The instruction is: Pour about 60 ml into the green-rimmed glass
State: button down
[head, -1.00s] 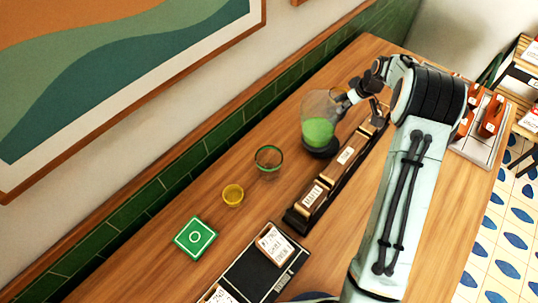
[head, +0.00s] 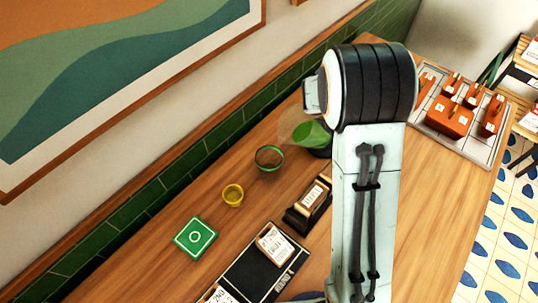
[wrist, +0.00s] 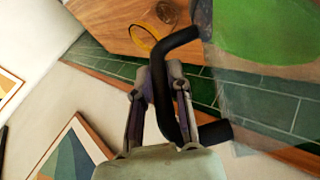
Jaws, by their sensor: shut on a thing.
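A clear pitcher with green liquid (head: 311,134) is just left of my arm in the head view, partly hidden by it. It seems to lean left; whether it clears the dark round base under it I cannot tell. In the wrist view its glass and green liquid (wrist: 255,30) fill the upper right. My gripper (wrist: 160,88) is shut on the pitcher's black handle; the arm hides it in the head view. The green-rimmed glass (head: 269,158) stands upright on the counter, left of the pitcher and apart from it. It looks empty.
A small yellow cup (head: 232,195) stands left of the glass; its rim shows in the wrist view (wrist: 143,39). A green square (head: 195,238), a dark tray with cards (head: 252,275) and a card holder (head: 308,203) lie nearer. Orange blocks on a tray (head: 447,117) are at right.

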jog(key=shift+s+a+r+n+t+h, duration=0.2)
jog(key=shift+a+r+t+h, duration=0.1)
jog(key=shift+a+r+h, duration=0.15)
jog(key=shift+s+a+r+n+t+h, duration=0.2)
jog(key=shift+a+r+t+h, duration=0.15)
jog(key=shift+h, duration=0.2)
jog(key=shift+s+a+r+t+h, duration=0.2)
jog(key=shift+a+r+t+h, duration=0.25)
jog(key=shift+r, duration=0.2)
jog(key=shift+a+r, duration=0.1)
jog(key=shift+r, duration=0.15)
jog(key=shift+s+a+r+h, duration=0.1)
jog(key=shift+r+h, duration=0.05)
jog(key=shift+h, duration=0.2)
jog(key=shift+s+a+r+n+t, duration=0.15)
jog(key=shift+a+r+n+t, duration=0.1)
jog(key=shift+r+n+t, duration=0.05)
jog(key=shift+s+a+r+h, duration=0.2)
jog(key=shift+a+r+h, duration=0.3)
dwell(1.4)
jog(key=d+f+y, duration=0.1)
jog(key=f, duration=0.1)
jog(key=w+d+f+g+y, duration=0.1)
jog(key=d, duration=0.1)
jog(key=shift+w+d+f+m, duration=0.1)
jog(key=shift+w+f+m, duration=0.05)
jog(key=shift+f+m, duration=0.25)
jog(key=shift+w+d+f+g+y, duration=0.2)
jog(key=shift+f+g+y, duration=0.2)
jog(key=shift+g+y, duration=0.5)
